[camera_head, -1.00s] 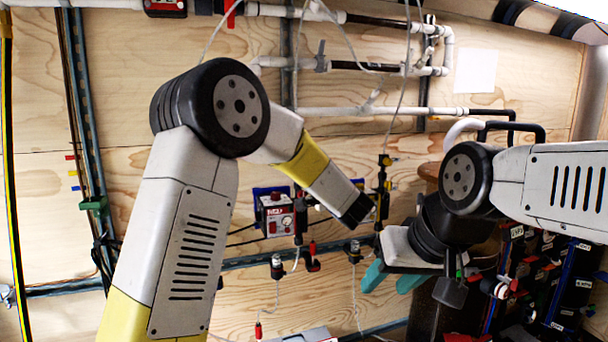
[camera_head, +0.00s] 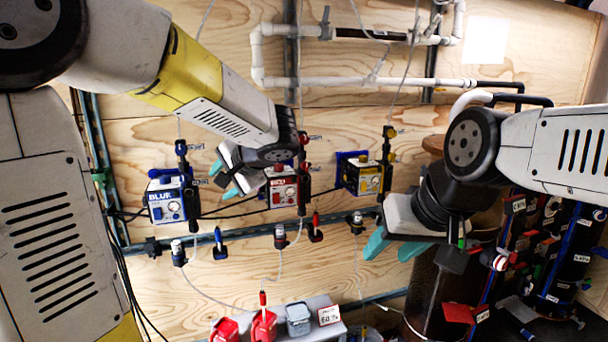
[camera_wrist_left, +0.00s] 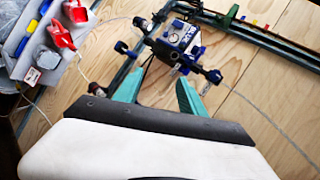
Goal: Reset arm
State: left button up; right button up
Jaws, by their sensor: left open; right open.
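My left gripper (camera_head: 228,170) is in front of the wooden wall, between the blue box and the red box. Its teal fingers are apart and empty; they also show in the left wrist view (camera_wrist_left: 160,88), spread toward the blue box. My right gripper (camera_head: 392,247) is at the right, with its teal fingers apart and nothing seen between them. The blue box (camera_head: 166,201), the red box (camera_head: 281,192) and the yellow box (camera_head: 362,177) are mounted on the wall. The blue box also shows in the left wrist view (camera_wrist_left: 185,45).
A grey shelf (camera_head: 333,330) at the bottom holds red containers (camera_head: 263,326) and a grey container (camera_head: 299,319). White pipes (camera_head: 360,83) run along the upper wall. A dark rack with labelled parts (camera_head: 565,262) stands at the right, close to my right arm.

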pick_arm(q)
jog(key=s+a+f+n+g+h, duration=0.1)
jog(key=s+f+n+g+h, duration=0.15)
jog(key=s, duration=0.45)
jog(key=s+a+f+n+g+h, duration=0.1)
jog(key=s+n+h, duration=0.15)
jog(key=s, duration=0.55)
jog(key=s+d+n+t+h, duration=0.1)
jog(key=s+d+h, duration=0.3)
jog(key=s+d, duration=0.2)
jog(key=shift+s+n+t+h, duration=0.15)
jog(key=shift+n+t+h, duration=0.2)
jog(key=shift+n+h, duration=0.05)
